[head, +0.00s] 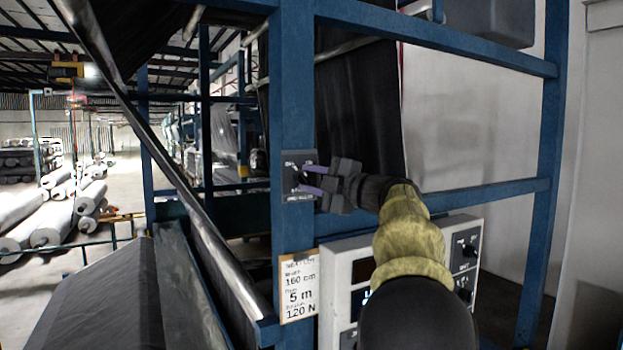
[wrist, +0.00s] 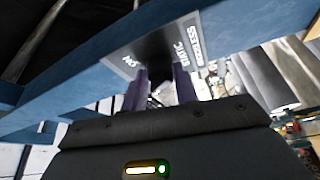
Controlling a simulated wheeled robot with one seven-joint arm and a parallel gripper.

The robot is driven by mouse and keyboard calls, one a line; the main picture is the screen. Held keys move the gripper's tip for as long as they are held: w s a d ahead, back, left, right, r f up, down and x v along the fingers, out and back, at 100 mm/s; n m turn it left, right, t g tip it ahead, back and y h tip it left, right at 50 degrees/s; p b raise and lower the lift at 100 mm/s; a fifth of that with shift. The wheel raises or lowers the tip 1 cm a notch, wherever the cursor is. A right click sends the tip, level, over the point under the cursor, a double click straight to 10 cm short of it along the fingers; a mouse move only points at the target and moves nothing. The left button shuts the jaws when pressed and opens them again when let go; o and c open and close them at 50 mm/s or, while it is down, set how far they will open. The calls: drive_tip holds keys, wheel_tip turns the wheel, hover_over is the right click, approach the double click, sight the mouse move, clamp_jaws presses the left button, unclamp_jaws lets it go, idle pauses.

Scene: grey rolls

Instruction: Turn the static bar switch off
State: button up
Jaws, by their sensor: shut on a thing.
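The static bar switch (head: 290,177) is a dark plate with white lettering on the blue upright post. In the wrist view its grey plate (wrist: 190,37) shows the words STATIC and ON. My gripper (head: 305,179) reaches it from the right, with its purple fingers at the plate. In the wrist view the fingers (wrist: 160,74) are on either side of a dark knob (wrist: 160,58) and shut on it. The knob is mostly hidden between the fingers, and I cannot tell which way it points.
A paper sign (head: 299,287) reading 160 cm, 5 m and 120 N hangs below the switch. A pale control box (head: 463,250) with dials is at the lower right, partly behind my arm. Blue frame beams surround the switch. Grey rolls (head: 60,215) lie at the far left.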

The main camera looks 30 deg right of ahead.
drive_tip(key=shift+r+n+g, duration=0.2)
drive_tip(key=shift+n+g, duration=0.3)
drive_tip(key=shift+n, duration=0.8)
drive_tip(key=o, duration=1)
drive_tip(key=shift+w, duration=0.15)
drive_tip(key=b+v, duration=0.5)
drive_tip(key=v, duration=1.2)
drive_tip(key=shift+s+r, duration=0.1)
drive_tip(key=shift+s, duration=0.15)
drive_tip(key=shift+w+a+b, duration=0.1)
drive_tip(key=shift+b, duration=0.2)
